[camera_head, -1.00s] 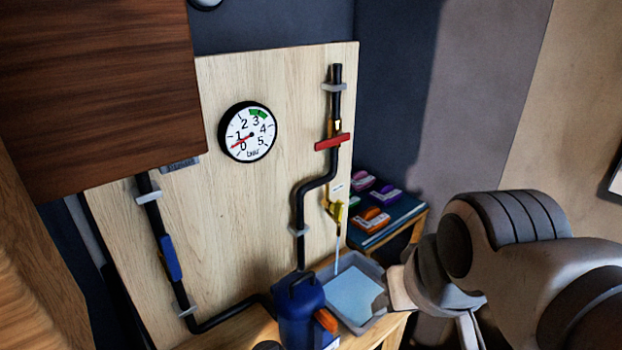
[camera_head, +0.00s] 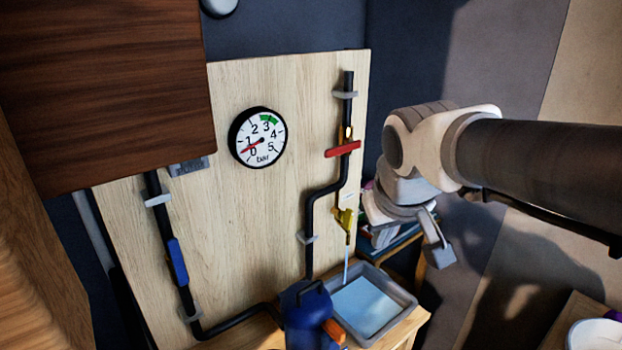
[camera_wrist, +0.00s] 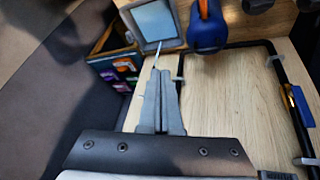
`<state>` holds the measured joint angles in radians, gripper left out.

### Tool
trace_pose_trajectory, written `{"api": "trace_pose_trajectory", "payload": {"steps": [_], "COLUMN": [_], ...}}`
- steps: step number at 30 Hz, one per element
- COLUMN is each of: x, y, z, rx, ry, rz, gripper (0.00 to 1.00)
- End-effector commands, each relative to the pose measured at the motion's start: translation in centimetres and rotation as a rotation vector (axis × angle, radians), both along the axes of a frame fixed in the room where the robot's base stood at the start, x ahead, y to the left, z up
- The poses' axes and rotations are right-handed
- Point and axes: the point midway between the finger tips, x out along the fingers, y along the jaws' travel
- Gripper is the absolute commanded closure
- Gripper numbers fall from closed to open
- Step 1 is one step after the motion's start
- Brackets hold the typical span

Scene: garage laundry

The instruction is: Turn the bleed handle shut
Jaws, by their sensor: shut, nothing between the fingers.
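The yellow bleed valve with its small handle (camera_head: 345,218) sits low on the right-hand black pipe on the wooden panel. A thin stream of water (camera_head: 346,266) runs down from it into a grey tray (camera_head: 408,300). My gripper (camera_head: 378,236) is just right of the valve, apart from it as far as I can tell. In the wrist view my gripper (camera_wrist: 162,72) is shut and empty, its tips near the top of the water stream (camera_wrist: 157,52). The fingers hide the valve there.
A red lever (camera_head: 343,149) is above on the same pipe, and a blue lever (camera_head: 178,262) is on the left pipe. The gauge (camera_head: 257,138) reads between 0 and 1. A blue container (camera_head: 305,315) stands beside the tray. A brown cabinet (camera_head: 100,90) overhangs the left.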

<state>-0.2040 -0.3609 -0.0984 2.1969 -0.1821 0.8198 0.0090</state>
Motion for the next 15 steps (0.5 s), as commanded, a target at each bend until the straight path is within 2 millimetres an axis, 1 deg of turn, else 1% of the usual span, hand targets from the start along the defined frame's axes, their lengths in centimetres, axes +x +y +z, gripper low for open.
{"api": "trace_pose_trajectory", "payload": {"steps": [1, 5, 9, 12, 15], "x": [1.7, 5.7, 10.1, 12.9, 15.0], "y": [0.4, 1.4, 2.9, 4.2, 5.3], "z": [-0.3, -0.8, -1.6, -2.3, -3.0], "rx": [-0.021, -0.077, -0.145, -0.192, -0.232], "ry": [0.002, -0.003, -0.014, -0.024, -0.033], "rz": [0.021, 0.069, 0.124, 0.163, 0.194], "gripper": [1.0, 1.0, 1.0, 1.0, 1.0]}}
